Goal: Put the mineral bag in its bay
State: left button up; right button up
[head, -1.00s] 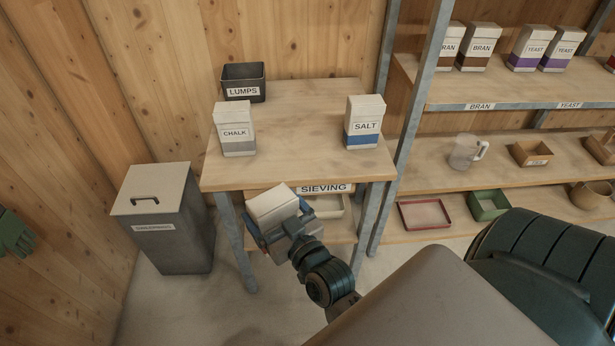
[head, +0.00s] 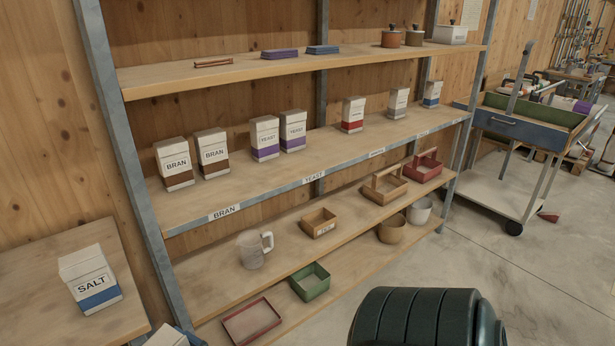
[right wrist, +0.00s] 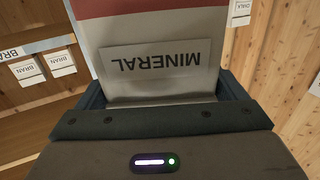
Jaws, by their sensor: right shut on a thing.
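The mineral bag, white with a red band, fills the middle of the right wrist view (right wrist: 160,65), its MINERAL label upside down. My right gripper (right wrist: 162,98) is shut on it, with a jaw on each side. In the head view only the bag's white top (head: 168,338) and a bit of the blue gripper show at the bottom left edge, beside the sieving table. A similar red-banded bag (head: 353,115) stands on the middle shelf (head: 330,143), right of the yeast bags. The shelf-edge label below it is too small to read. My left gripper is not in view.
Bran bags (head: 195,160), yeast bags (head: 278,134), a grey-banded bag (head: 398,103) and a blue-banded bag (head: 431,93) share that shelf. A salt bag (head: 90,278) stands on the table at left. A grey upright (head: 125,150) rises between table and shelves. A trolley (head: 515,125) stands right.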

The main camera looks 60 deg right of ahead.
aim_at(351, 137)
jog(key=k+l+z, duration=0.15)
jog(key=l, duration=0.6)
jog(key=k+l+z, duration=0.1)
jog(key=l, duration=0.6)
jog(key=k+l+z, duration=0.15)
jog(key=l, duration=0.6)
